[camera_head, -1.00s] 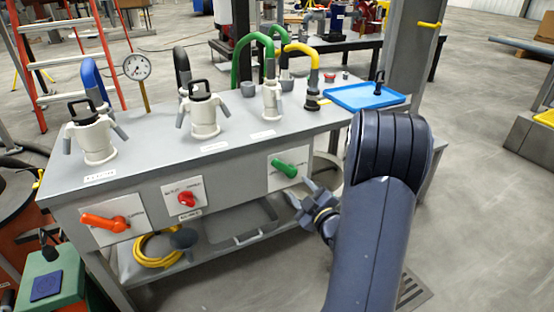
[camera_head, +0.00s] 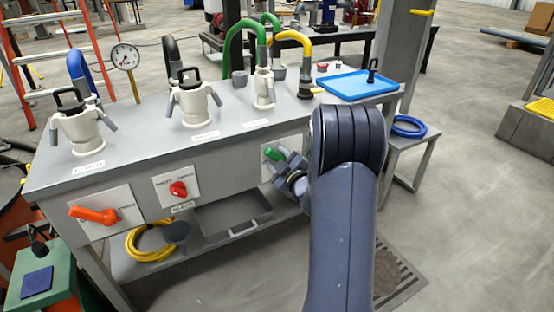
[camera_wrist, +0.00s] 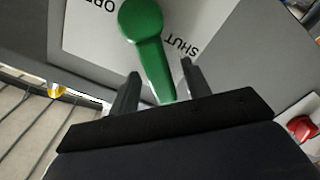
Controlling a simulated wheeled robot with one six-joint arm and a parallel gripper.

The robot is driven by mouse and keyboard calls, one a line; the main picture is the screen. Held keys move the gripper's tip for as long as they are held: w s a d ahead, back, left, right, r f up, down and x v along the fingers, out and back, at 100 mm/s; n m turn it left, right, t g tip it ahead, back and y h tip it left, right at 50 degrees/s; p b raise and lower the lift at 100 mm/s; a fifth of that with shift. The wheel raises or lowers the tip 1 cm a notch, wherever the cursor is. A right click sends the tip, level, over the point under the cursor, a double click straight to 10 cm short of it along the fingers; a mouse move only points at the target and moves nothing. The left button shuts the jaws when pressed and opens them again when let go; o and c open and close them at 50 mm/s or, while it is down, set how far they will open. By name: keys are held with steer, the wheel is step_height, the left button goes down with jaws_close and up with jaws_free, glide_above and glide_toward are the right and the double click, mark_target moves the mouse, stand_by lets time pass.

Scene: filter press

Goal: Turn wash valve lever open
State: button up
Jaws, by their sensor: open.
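A green lever (camera_head: 273,153) sits on a white plate at the right end of the bench's front panel. In the wrist view the green lever (camera_wrist: 148,45) fills the upper middle, with its handle pointing down toward my gripper. The plate reads "SHUT" to the right of the handle and partly "OPEN" at upper left. The handle lies nearer the "SHUT" word. My gripper (camera_head: 285,165) is at the green lever, and its open fingers (camera_wrist: 158,82) stand on either side of the handle's end. I cannot tell whether either finger touches it.
An orange lever (camera_head: 93,215) and a red knob (camera_head: 178,188) sit further left on the panel. Several white vessels and hoses stand on the bench top (camera_head: 150,150), with a blue tray (camera_head: 345,86) at right. A grey tray (camera_head: 232,215) lies on the shelf below.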

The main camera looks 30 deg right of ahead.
steer(key=shift+c, duration=0.3)
jaws_close()
